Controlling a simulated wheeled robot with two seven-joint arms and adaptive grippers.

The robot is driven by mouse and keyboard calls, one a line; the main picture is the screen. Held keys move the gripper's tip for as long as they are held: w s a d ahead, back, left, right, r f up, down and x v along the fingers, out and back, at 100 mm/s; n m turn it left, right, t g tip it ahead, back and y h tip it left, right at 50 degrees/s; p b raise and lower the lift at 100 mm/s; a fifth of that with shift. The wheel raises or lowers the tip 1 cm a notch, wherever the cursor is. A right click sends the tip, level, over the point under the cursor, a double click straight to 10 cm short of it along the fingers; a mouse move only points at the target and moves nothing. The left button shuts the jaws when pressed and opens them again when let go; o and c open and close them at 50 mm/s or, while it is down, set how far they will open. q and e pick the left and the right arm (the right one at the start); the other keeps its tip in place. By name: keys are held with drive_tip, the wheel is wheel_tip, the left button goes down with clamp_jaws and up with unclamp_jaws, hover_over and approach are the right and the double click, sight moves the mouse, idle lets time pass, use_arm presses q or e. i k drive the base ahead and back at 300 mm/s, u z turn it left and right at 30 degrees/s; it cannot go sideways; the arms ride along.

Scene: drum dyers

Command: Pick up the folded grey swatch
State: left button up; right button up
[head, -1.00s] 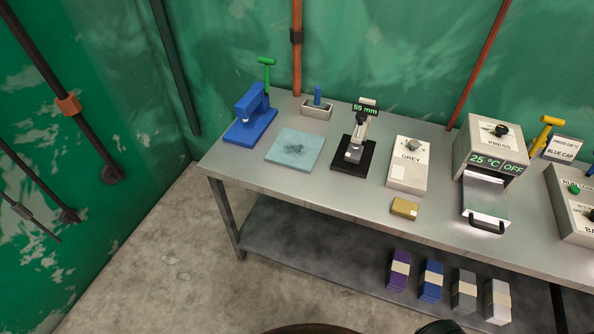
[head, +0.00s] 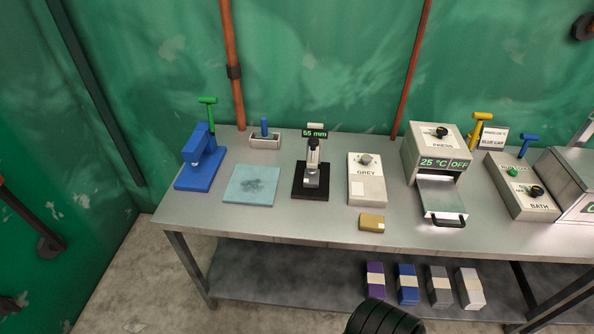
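No single loose grey swatch can be made out. Several folded, banded cloth bundles stand in a row on the lower shelf: a purple one (head: 375,281), a blue one (head: 408,285), a dark grey one (head: 439,287) and a pale grey one (head: 470,289). A small ochre folded piece with a pale label (head: 371,222) lies on the bench in front of the box marked GREY (head: 367,181). Neither of my grippers can be made out in the head view.
The metal bench (head: 300,220) carries a blue stand press (head: 200,160), a pale blue mat (head: 251,186), a gauge reading 55 mm (head: 312,170), a press reading 25 °C/OFF (head: 436,160) and a bath control box (head: 521,187). The lower shelf's left part (head: 270,268) is clear.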

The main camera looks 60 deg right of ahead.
sight(310, 181)
drive_tip(key=z, duration=0.25)
drive_tip(key=i, duration=0.9)
drive_tip(key=z, duration=1.35)
drive_tip(key=i, duration=0.7)
drive_tip(key=z, duration=0.8)
